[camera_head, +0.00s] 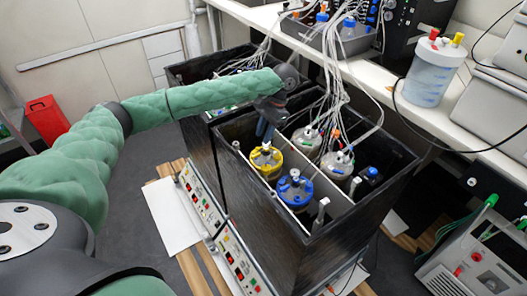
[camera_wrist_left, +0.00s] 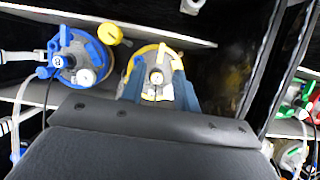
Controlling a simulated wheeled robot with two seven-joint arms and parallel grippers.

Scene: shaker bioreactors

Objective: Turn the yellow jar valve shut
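The yellow-lidded jar (camera_head: 266,163) stands in the near black box, left of the blue-lidded jar (camera_head: 294,189). My left gripper (camera_head: 265,132) is above the yellow jar, pointing down, with its blue fingers near the fittings on the lid. In the left wrist view, the yellow jar (camera_wrist_left: 143,58) lies ahead between the two blue fingers of the left gripper (camera_wrist_left: 158,88). These are spread apart on either side of its pale central fitting. Whether they touch it I cannot tell. The blue-lidded jar (camera_wrist_left: 80,56) is to the left there. My right gripper is not visible.
The black box wall (camera_head: 262,217) rises around the jars. Many pale tubes (camera_head: 335,85) hang into the box from the shelf above. A white bench (camera_head: 425,112) runs behind, carrying a clear container (camera_head: 432,75). Other jars stand close beside the yellow one.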

